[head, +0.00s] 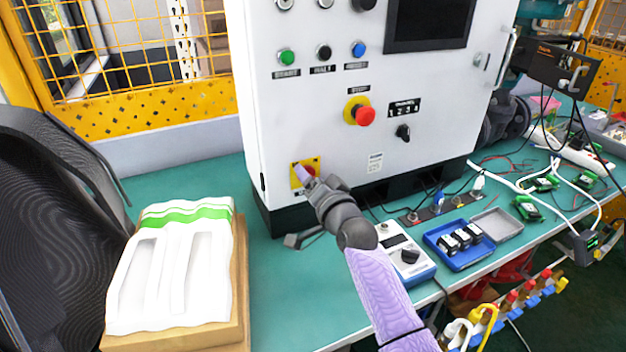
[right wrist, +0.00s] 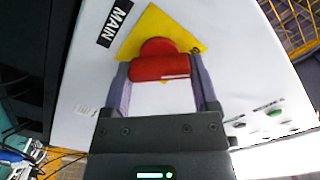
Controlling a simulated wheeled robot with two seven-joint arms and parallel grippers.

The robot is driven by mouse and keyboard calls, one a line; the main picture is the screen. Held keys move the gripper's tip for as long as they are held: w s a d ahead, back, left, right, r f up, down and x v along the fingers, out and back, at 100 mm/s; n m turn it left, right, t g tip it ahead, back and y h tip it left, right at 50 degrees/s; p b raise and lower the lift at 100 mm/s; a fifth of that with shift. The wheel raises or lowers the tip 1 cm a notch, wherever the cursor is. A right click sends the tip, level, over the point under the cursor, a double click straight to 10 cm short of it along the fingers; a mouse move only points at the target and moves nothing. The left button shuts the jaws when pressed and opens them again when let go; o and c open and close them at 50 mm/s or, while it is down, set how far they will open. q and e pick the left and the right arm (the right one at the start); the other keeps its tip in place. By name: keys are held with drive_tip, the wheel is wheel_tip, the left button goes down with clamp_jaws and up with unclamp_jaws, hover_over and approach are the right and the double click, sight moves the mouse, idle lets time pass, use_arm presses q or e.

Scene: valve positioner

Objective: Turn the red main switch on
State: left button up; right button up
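The red main switch (head: 312,168) sits on a yellow plate (head: 296,181) low on the front of the white cabinet. In the right wrist view the red switch handle (right wrist: 160,67) lies between the two fingers of my right gripper (right wrist: 162,82), which meet its two ends. My right gripper (head: 306,174) looks shut on the handle and hides part of the switch in the head view. The handle lies at a slant to the edges of its yellow plate (right wrist: 190,32). The MAIN label (right wrist: 115,22) is beside the plate. My left gripper is not in view.
The cabinet (head: 280,115) carries a red emergency button (head: 364,116), a black selector knob (head: 403,132) and coloured push buttons above the switch. A white tray on a wooden block (head: 242,285) stands left. A meter (head: 412,262) and blue box (head: 445,256) lie to the right.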

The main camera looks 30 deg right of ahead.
drive_tip(key=c, duration=0.5)
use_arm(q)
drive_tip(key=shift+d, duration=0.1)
